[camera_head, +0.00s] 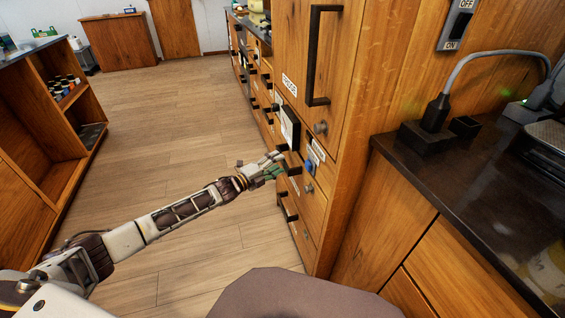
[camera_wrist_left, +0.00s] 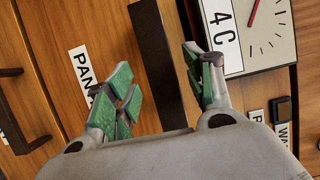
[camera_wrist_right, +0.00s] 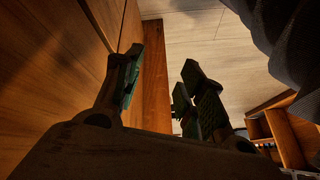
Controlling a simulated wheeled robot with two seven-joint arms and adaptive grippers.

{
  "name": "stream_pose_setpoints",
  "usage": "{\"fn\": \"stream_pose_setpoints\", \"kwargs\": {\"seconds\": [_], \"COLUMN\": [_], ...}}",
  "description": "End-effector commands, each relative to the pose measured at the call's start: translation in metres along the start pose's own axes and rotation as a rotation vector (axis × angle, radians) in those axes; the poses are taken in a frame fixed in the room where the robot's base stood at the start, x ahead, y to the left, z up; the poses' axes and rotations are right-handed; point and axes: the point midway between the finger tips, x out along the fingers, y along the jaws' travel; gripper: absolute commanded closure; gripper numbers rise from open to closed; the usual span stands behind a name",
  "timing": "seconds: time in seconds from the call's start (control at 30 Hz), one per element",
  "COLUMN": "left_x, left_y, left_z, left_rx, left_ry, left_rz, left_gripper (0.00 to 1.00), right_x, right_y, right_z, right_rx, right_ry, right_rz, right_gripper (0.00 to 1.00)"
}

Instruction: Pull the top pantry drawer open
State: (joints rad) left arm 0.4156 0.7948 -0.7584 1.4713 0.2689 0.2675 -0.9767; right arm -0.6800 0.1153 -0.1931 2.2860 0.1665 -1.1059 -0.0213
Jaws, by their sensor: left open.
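The pantry drawer is a wooden front with a white label starting "PAN" (camera_wrist_left: 86,76) in the left wrist view. Its dark bar handle (camera_wrist_left: 155,60) runs between my left gripper's (camera_wrist_left: 165,90) two green-padded fingers, with space on both sides. The fingers are open; I cannot tell how deep the handle sits between them. In the head view my left gripper (camera_head: 270,167) is at the cabinet front, close to a dark handle (camera_head: 292,163). The drawer looks shut. My right gripper (camera_wrist_right: 165,95) shows only in its own wrist view, open and empty beside wooden panels.
A dial panel marked "4 C" (camera_wrist_left: 245,35) is right of the handle. A tall wooden door with a long black handle (camera_head: 314,55) stands above the drawers. A dark counter (camera_head: 470,195) lies at right, an open shelf unit (camera_head: 40,150) at left. Floor between is clear.

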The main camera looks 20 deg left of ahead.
Motion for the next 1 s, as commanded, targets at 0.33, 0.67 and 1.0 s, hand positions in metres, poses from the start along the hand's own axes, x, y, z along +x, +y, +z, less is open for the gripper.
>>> {"fn": "stream_pose_setpoints", "kwargs": {"seconds": [0.33, 0.67, 1.0], "left_x": [0.025, 0.034, 0.034], "left_y": [0.001, 0.0, 0.0], "left_z": [0.0, 0.0, 0.0], "left_rx": [0.001, 0.001, 0.001], "left_ry": [0.0, 0.0, 0.0], "left_rz": [0.0, 0.001, 0.001], "left_gripper": [0.47, 0.47, 0.56], "right_x": [0.016, 0.021, 0.021], "right_y": [0.0, 0.0, 0.0], "right_z": [0.007, 0.016, 0.011], "right_rx": [0.012, 0.021, 0.019], "right_ry": [0.029, 0.033, 0.04], "right_rz": [-0.013, -0.02, -0.019], "right_gripper": [0.6, 0.6, 0.6]}}
